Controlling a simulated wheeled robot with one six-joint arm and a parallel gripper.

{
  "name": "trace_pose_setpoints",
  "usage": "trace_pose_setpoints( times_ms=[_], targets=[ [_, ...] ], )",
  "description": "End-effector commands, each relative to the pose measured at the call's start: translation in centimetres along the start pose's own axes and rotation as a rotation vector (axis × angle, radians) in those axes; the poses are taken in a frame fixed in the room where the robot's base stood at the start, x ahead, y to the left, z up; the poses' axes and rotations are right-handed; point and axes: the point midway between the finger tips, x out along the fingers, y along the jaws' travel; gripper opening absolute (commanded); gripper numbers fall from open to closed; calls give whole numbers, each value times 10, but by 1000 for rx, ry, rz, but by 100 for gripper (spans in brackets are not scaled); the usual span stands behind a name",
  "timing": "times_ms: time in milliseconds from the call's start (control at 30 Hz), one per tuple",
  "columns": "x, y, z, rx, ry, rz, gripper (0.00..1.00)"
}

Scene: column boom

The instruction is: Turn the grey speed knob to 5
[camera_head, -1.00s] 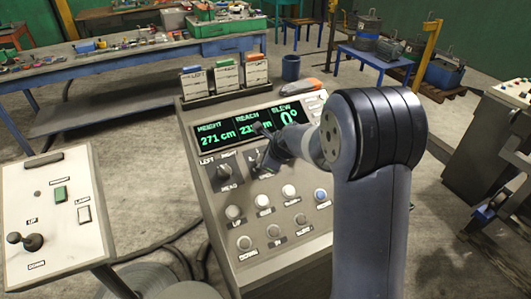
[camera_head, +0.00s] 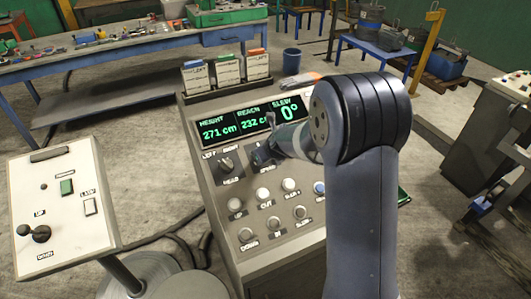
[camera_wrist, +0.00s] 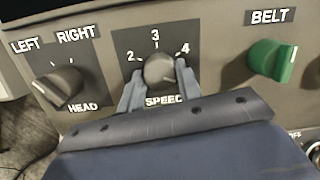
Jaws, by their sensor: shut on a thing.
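The grey speed knob (camera_wrist: 160,68) stands on a dark dial plate above the SPEED label in the wrist view. The numbers 2, 3 and 4 show around it; other marks are hidden. A pale line on the knob points right and slightly down, below the 4. My gripper (camera_wrist: 159,76) has one finger on each side of the knob and is shut on it. In the head view my gripper (camera_head: 265,153) is at the SPEED dial on the grey console, and the knob is mostly hidden there.
The HEAD knob (camera_wrist: 61,86) is left of the dial and the green BELT knob (camera_wrist: 271,60) right. The display (camera_head: 248,122) above reads 271 cm, 232 cm and 0°. Several buttons (camera_head: 267,204) sit below. A separate lever panel (camera_head: 58,205) stands left.

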Motion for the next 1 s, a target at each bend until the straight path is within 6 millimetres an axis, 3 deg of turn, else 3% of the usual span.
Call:
trace_pose_setpoints(
  times_ms=[533,567,600,800,1000],
  targets=[
    [0,0,0,22,2,-4,10],
    [0,0,0,22,2,-4,36],
    [0,0,0,21,2,-4,39],
    [0,0,0,21,2,-3,55],
    [0,0,0,21,2,-3,55]
  ],
)
